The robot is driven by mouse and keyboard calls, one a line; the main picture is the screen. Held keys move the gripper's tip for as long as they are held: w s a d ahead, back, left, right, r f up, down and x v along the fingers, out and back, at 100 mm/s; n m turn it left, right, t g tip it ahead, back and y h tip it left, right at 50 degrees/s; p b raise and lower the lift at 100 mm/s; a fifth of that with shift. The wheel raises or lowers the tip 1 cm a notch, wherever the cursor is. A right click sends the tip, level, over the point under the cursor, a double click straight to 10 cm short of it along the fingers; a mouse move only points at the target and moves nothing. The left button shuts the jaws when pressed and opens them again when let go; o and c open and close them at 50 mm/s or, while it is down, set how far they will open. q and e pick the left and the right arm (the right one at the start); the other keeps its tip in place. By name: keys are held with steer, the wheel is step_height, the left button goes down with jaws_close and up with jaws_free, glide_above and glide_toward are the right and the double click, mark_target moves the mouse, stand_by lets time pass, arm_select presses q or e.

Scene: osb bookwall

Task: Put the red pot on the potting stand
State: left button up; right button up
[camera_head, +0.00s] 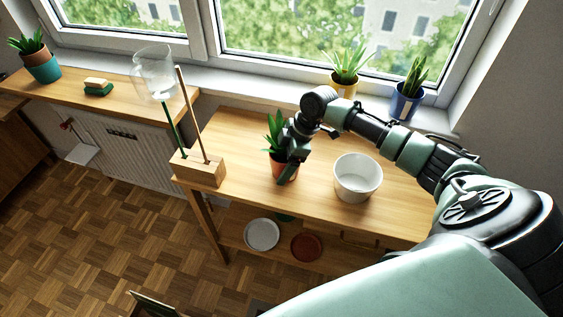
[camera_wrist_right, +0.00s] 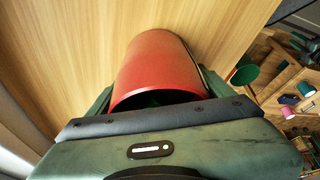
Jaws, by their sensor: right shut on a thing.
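The red pot (camera_head: 275,171), terracotta-coloured with a spiky green plant, is upright at the wooden potting stand's top (camera_head: 235,131), left of the white bucket. My right gripper (camera_head: 289,170) is shut on the pot, with its fingers at the pot's side. In the right wrist view the pot (camera_wrist_right: 160,65) fills the space between the fingers, with wood behind it. I cannot tell whether its base touches the top. My left gripper is not in view.
A white bucket (camera_head: 357,179) stands right of the pot. A wooden block (camera_head: 198,168) with two upright sticks stands at the left end. Potted plants in yellow (camera_head: 343,90) and blue (camera_head: 405,104) pots stand on the windowsill. The wood behind the pot is mostly clear.

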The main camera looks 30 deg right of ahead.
steer(key=o, duration=1.8)
steer(key=shift+f, duration=0.1)
steer(key=shift+r, duration=0.3)
steer(key=b+v, duration=0.1)
steer(key=v, duration=1)
steer(key=shift+s+d+r, duration=0.1)
steer(key=shift+d+r, duration=0.05)
steer(key=shift+r, duration=0.2)
steer(key=shift+s+f, duration=0.1)
